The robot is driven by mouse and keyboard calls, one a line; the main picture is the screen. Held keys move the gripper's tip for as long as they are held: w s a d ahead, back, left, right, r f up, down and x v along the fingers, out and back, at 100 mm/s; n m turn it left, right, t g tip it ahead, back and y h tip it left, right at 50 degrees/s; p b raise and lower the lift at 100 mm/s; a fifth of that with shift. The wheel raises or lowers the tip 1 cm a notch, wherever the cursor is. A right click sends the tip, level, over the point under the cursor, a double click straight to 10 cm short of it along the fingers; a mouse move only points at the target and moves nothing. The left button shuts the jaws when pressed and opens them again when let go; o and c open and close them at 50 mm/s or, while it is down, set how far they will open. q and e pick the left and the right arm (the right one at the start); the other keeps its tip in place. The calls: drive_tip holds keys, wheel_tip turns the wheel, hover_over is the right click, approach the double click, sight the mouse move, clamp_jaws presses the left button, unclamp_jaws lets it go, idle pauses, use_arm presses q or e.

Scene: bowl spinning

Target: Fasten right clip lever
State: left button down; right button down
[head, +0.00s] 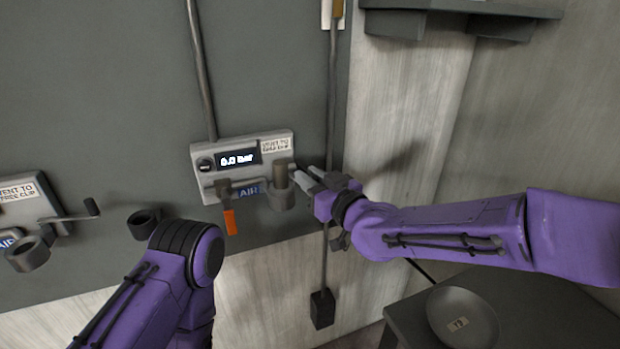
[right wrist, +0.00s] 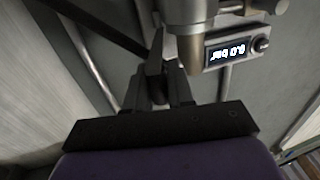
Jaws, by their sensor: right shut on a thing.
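The right grey panel unit (head: 199,152) is on the dark wall in the middle of the head view. My right gripper (head: 306,180) is just right of this cylinder. In the right wrist view its fingers (right wrist: 166,92) are shut on the dark right clip lever (right wrist: 155,58), beside the cylinder (right wrist: 190,48). The lever is mostly hidden in the head view.
A second unit (head: 30,208) with a lever (head: 92,207) is at the far left. A dark round holder (head: 144,222) sits on the wall between the units. A vertical rod (head: 333,95) runs beside my right gripper. A plate (head: 462,318) lies on a dark table at lower right.

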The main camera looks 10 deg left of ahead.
idle(0.5)
drive_tip(key=c, duration=1.3)
unclamp_jaws()
drive_tip(key=shift+c, duration=0.2)
drive_tip(key=shift+s+r, duration=0.1)
drive_tip(key=shift+d, duration=0.1)
drive_tip(key=shift+s+d, duration=0.15)
drive_tip(key=shift+d, duration=0.05)
drive_tip(key=b+v, duration=0.2)
drive_tip(key=v, duration=0.8)
drive_tip(key=shift+b, duration=0.4)
